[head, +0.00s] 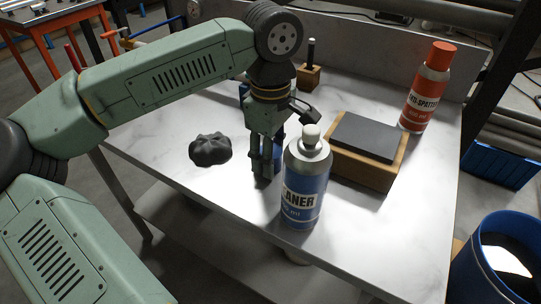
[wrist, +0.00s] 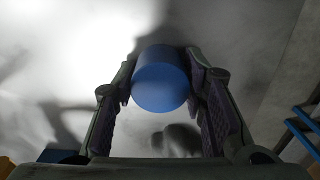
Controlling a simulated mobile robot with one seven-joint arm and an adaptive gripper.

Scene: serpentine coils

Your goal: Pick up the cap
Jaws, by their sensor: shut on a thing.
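The blue cap (wrist: 160,80) is a smooth round piece between my two fingers in the wrist view. My gripper (wrist: 160,85) is shut on it, with a finger pressed to each side. In the head view my gripper (head: 264,168) points down over the white marble-look table, just left of the cleaner can. A bit of blue (head: 277,150) shows beside the fingers there, mostly hidden by them and by the can. I cannot tell whether the cap touches the table.
A blue-and-silver cleaner can (head: 305,185) stands close right of my gripper. A wooden block with a dark top (head: 365,150) and a red spray can (head: 427,88) are farther right. A crumpled black thing (head: 210,149) lies left. The table's front left is clear.

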